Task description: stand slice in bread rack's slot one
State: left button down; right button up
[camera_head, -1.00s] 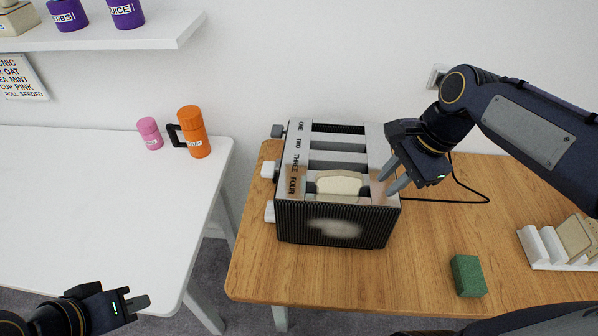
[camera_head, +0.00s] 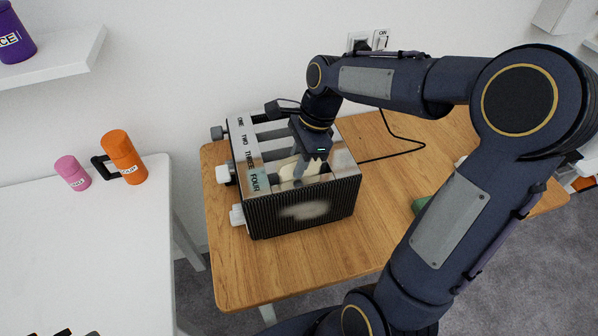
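A pale bread slice (camera_head: 287,169) stands in the toaster (camera_head: 305,211), in the slot near the FOUR end of its labels; its top edge shows. My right gripper (camera_head: 303,170) points down into the toaster top at the slice. One finger shows against the slice; the other is hidden, so its grip is unclear. The bread rack is mostly or wholly hidden behind my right arm, and its slot one cannot be seen. Only dark tips of my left gripper (camera_head: 62,333) show at the bottom left edge.
The toaster stands on a wooden table (camera_head: 240,275). A green block (camera_head: 420,205) is partly hidden by my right arm. A black cord (camera_head: 400,150) runs behind the toaster. A white table (camera_head: 90,250) at left holds pink (camera_head: 72,173) and orange (camera_head: 124,157) containers.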

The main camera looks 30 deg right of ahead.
jog(key=shift+a+f, duration=0.15)
jog(key=shift+f, duration=0.2)
grip_shut()
